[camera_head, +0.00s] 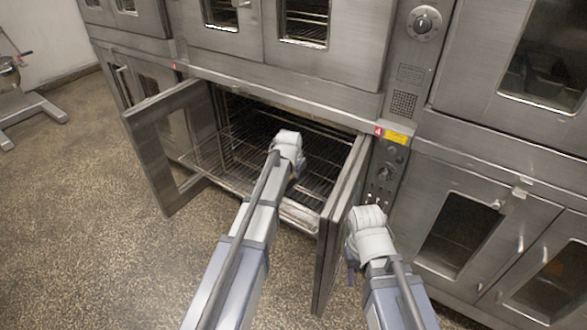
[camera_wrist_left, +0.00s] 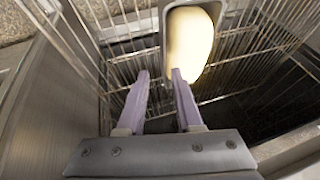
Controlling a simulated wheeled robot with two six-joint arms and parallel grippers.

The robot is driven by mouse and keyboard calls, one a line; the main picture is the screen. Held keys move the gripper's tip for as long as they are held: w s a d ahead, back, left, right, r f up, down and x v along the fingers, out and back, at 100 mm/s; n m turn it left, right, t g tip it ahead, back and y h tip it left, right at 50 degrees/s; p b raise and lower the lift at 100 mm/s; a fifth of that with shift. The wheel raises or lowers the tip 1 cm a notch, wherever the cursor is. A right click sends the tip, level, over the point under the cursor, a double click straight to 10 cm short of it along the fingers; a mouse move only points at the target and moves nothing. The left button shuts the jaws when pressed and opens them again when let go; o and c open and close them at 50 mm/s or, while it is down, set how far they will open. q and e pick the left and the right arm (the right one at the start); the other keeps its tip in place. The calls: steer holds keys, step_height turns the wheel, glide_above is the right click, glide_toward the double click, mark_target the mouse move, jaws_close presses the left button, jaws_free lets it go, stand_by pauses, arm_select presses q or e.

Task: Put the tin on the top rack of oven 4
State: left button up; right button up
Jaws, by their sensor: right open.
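The tin (camera_wrist_left: 217,10) holds a pale yellow loaf (camera_wrist_left: 190,45) and sits over the wire rack (camera_wrist_left: 120,55) in the left wrist view. My left gripper (camera_wrist_left: 160,76) is open at the tin's near end, its fingers apart. One fingertip overlaps the loaf's near edge and the other is left of the tin; I cannot tell if they touch. In the head view the left wrist is inside oven 4 (camera_head: 230,125), and the tin is hidden there. My right gripper (camera_head: 352,268) is outside, beside the open right door; its fingers are mostly hidden.
Oven 4's left door (camera_head: 160,150) and right door (camera_head: 338,235) both stand open. A control panel (camera_head: 385,175) with a yellow label (camera_head: 396,136) is right of the opening. Closed ovens stand above and to the right.

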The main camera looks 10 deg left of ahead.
arm_select(q)
steer(key=p+v, duration=0.4)
steer(key=v, duration=0.1)
steer(key=shift+s+r, duration=0.15)
steer(key=shift+r, duration=0.25)
stand_by(0.8)
